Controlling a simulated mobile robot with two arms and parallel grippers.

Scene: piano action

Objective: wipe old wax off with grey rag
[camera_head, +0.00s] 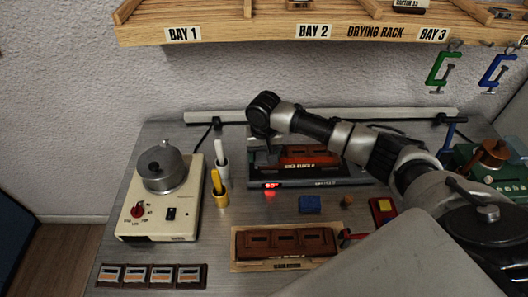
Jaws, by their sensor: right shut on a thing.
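My right arm reaches in from the right across the back of the bench. Its dark end (265,128) is low over the left end of a dark heated unit with a lit red display (272,184). The fingertips are hard to make out. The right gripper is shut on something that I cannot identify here. I cannot pick out a grey rag or old wax. A red-brown block (310,153) with a label sits on the unit, partly behind my arm. My left gripper is not in view.
A cream hotplate (160,215) with a metal pot (163,167) stands left. White (222,160) and yellow (218,188) holders stand beside it. A blue block (310,204) and a brown tray (285,243) lie in front. The wooden drying rack (240,32) hangs above; clamps (443,68) hang right.

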